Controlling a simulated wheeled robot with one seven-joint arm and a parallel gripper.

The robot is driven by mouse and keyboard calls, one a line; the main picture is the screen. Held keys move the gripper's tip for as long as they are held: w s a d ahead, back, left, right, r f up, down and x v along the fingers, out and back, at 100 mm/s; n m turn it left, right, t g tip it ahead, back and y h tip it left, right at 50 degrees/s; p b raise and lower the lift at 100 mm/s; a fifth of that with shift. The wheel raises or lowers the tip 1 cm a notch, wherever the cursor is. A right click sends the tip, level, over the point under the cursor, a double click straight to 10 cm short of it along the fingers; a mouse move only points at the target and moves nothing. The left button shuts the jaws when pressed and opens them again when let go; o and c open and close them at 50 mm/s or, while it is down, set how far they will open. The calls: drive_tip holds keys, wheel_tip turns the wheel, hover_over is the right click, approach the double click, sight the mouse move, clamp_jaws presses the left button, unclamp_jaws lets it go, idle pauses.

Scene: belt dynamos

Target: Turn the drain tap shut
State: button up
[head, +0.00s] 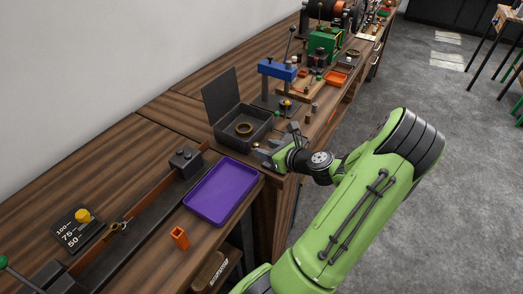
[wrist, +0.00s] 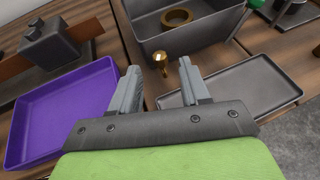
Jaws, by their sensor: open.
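The drain tap (wrist: 161,58) is a small brass fitting low on the near wall of a dark grey open bin (wrist: 200,33). The bin (head: 226,133) has its lid raised in the head view. My gripper (wrist: 160,68) is open and empty, its two fingers pointing toward the bin. In the wrist view the tap shows between and just beyond the fingertips, with no clear contact. In the head view my gripper (head: 264,154) is at the bin's near side, by the bench's front edge. I cannot tell the tap handle's angle.
A brass ring (wrist: 177,17) lies inside the bin. A purple tray (wrist: 65,112) is to the left, and a shallow grey tray (wrist: 245,90) lies under the right finger's side. A blue-topped press (head: 277,70) stands behind the bin.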

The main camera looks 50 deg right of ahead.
sight(258, 146)
drive_tip(key=shift+x, duration=1.55)
clamp_jaws()
drive_tip(key=n+y+p, duration=0.1)
drive_tip(key=y+p, duration=0.1)
drive_tip(key=p, duration=0.1)
drive_tip(key=n+y+p, duration=0.1)
drive_tip(key=shift+s+d+r+n, duration=0.1)
drive_tip(key=shift+d+r+n, duration=0.1)
drive_tip(key=shift+d+n, duration=0.1)
drive_tip(key=shift+d+f+n+g+y+p, duration=0.1)
drive_tip(key=shift+d+n+g+y+p, duration=0.05)
drive_tip(key=shift+n+y+p, duration=0.8)
drive_tip(key=shift+d+f+n+g+y+p, duration=0.1)
drive_tip(key=shift+d+n+g+y+p, duration=0.05)
drive_tip(key=shift+n+y+p, duration=0.75)
drive_tip(key=shift+y, duration=0.25)
unclamp_jaws()
